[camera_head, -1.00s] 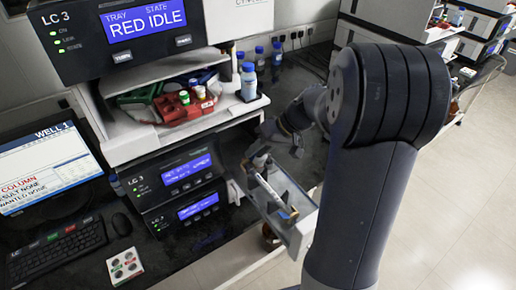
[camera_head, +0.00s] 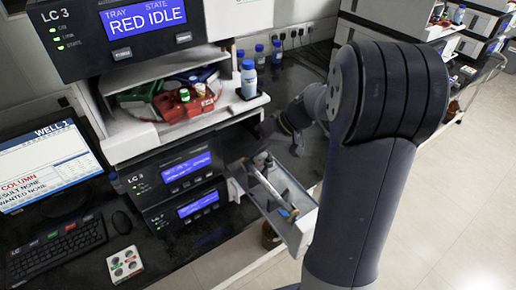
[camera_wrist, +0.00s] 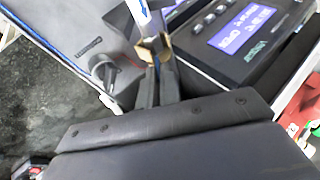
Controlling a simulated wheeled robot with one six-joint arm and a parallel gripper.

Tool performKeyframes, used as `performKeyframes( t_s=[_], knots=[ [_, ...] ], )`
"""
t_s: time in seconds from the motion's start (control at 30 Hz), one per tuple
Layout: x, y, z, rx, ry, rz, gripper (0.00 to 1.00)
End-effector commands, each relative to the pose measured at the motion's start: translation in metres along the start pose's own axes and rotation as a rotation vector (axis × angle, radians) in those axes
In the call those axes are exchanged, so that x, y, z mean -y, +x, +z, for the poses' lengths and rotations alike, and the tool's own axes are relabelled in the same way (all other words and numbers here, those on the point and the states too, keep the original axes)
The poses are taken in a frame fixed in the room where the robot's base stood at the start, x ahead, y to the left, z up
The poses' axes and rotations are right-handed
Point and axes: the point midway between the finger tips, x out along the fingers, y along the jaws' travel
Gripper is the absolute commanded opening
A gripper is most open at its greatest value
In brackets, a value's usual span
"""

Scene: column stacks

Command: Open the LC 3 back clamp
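The pulled-out column tray (camera_head: 300,232) of the lower LC 3 unit (camera_head: 172,172) juts out to the right of the stack. A slim pale column (camera_head: 268,187) lies along it. In the wrist view the column (camera_wrist: 140,12) has a blue mark and ends at a brass-coloured fitting (camera_wrist: 150,46). My gripper (camera_wrist: 157,78) has its two dark fingers close together right at this fitting, at the column's back end. A thin strip shows between them; whether they grip anything is unclear. The back clamp is largely hidden by the fingers.
A shelf (camera_head: 225,112) over the units holds bottles and a red caddy (camera_head: 195,100). A keyboard (camera_head: 58,245) and monitor (camera_head: 45,165) are at left. A brown bottle (camera_head: 270,236) stands under the tray.

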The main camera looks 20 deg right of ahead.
Motion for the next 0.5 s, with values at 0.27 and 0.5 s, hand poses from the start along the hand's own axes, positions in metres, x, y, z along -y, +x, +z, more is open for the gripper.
performKeyframes(
  t_s=[0.27,0.5],
  knots=[
    [-0.0128,0.0038,0.0014,-0.001,0.067,-0.155,0.0],
    [-0.0118,0.0012,0.0005,0.0,0.081,-0.196,0.0]
  ],
)
